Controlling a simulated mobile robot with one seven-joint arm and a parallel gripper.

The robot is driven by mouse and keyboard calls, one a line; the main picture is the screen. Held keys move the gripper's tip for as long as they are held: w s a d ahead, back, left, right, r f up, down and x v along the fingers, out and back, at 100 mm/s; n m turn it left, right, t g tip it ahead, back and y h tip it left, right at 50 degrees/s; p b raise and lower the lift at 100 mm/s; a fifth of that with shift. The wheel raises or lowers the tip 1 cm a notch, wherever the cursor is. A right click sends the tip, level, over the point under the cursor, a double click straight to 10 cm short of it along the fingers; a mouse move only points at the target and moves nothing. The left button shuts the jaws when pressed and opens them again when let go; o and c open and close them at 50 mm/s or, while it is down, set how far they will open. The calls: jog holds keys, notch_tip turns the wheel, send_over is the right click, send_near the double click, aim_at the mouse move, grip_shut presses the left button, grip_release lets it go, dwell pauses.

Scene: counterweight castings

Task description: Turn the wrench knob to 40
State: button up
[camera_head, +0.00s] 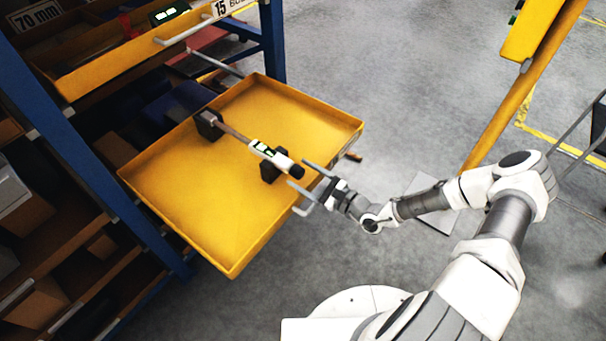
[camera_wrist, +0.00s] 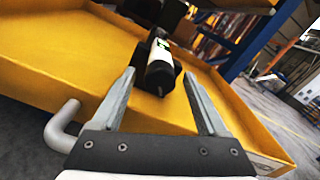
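The torque wrench (camera_head: 262,150) lies across two black supports in a yellow drawer (camera_head: 190,213). It has a white body with a small green display and a black knob (camera_head: 295,171) at its near end. In the wrist view the knob (camera_wrist: 160,78) points toward me, between and beyond my fingertips. My gripper (camera_head: 309,180) is open and empty, just outside the knob end, near the drawer's front edge; its fingers (camera_wrist: 158,82) are spread on either side of the knob without visible contact. The knob's setting is too small to read.
The open drawer juts from a blue-framed rack (camera_head: 275,40) with more shelves and boxes. A grey drawer handle (camera_wrist: 62,125) stands out close to my gripper's left in the wrist view. A yellow post (camera_head: 500,120) stands at right. Grey floor (camera_head: 370,60) lies clear behind.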

jog(key=p+v, duration=0.1)
jog(key=v, duration=1.6)
jog(key=shift+s, duration=0.2)
jog(key=shift+d+f, duration=0.1)
jog(key=shift+d, duration=0.05)
jog(key=w+a+m+b, duration=0.2)
jog(key=w+a, duration=0.1)
jog(key=a, duration=0.1)
jog(key=w+a+m+b, duration=0.2)
jog(key=w+a, duration=0.2)
jog(key=a, duration=0.1)
jog(key=w+a+m+b, duration=0.2)
jog(key=w+a+b, duration=0.1)
jog(key=w+a, duration=0.1)
jog(key=shift+a+f, duration=0.1)
jog(key=shift+a, duration=0.35)
